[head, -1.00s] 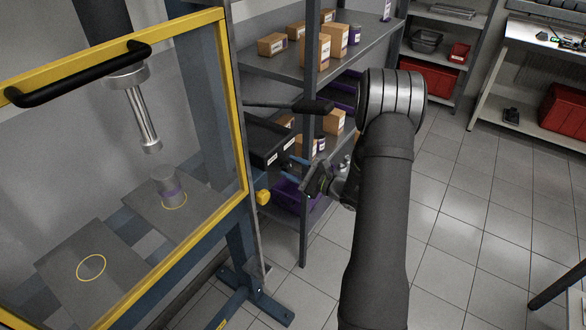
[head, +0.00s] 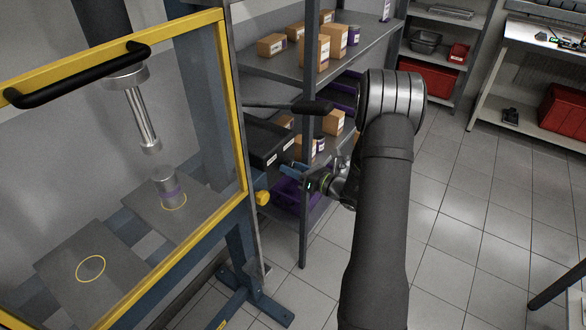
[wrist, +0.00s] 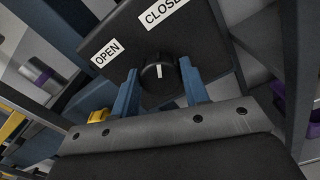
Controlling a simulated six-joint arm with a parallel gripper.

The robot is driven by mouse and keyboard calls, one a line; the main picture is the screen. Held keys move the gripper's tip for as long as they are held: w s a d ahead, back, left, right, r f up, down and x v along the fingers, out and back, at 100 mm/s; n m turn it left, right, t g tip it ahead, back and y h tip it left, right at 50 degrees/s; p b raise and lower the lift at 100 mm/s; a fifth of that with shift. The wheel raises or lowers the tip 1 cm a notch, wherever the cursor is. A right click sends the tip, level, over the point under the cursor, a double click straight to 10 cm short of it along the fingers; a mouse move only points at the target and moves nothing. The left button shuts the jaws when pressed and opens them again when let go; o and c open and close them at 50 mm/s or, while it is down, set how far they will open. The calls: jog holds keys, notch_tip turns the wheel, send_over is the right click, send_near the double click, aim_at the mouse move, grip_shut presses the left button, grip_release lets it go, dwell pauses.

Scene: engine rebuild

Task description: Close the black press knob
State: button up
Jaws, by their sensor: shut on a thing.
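The black press knob (wrist: 158,73) sits on the face of a dark control box (wrist: 205,45), below an OPEN label (wrist: 107,53) and a partly cut-off CLOSE label (wrist: 163,12). Its white line stands upright in the wrist view, roughly towards the CLOSE label. My gripper (wrist: 160,84) has one blue finger on each side of the knob and is shut on it. In the head view my gripper (head: 292,169) reaches the control box (head: 268,142) from the right, and the knob is hidden there.
The press has a yellow-framed clear door (head: 238,120) with a black handle (head: 80,75). Inside, a grey cylinder with a purple band (head: 167,185) stands on a plate under the ram (head: 142,118). A shelf with boxes (head: 330,62) stands close behind my wrist.

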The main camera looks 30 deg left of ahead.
jog(key=shift+m, duration=0.6)
jog(key=o, duration=1)
jog(key=d, duration=1.7)
jog(key=shift+d, duration=0.2)
jog(key=shift+a, duration=0.1)
jog(key=a, duration=1.7)
jog(key=shift+a, duration=0.15)
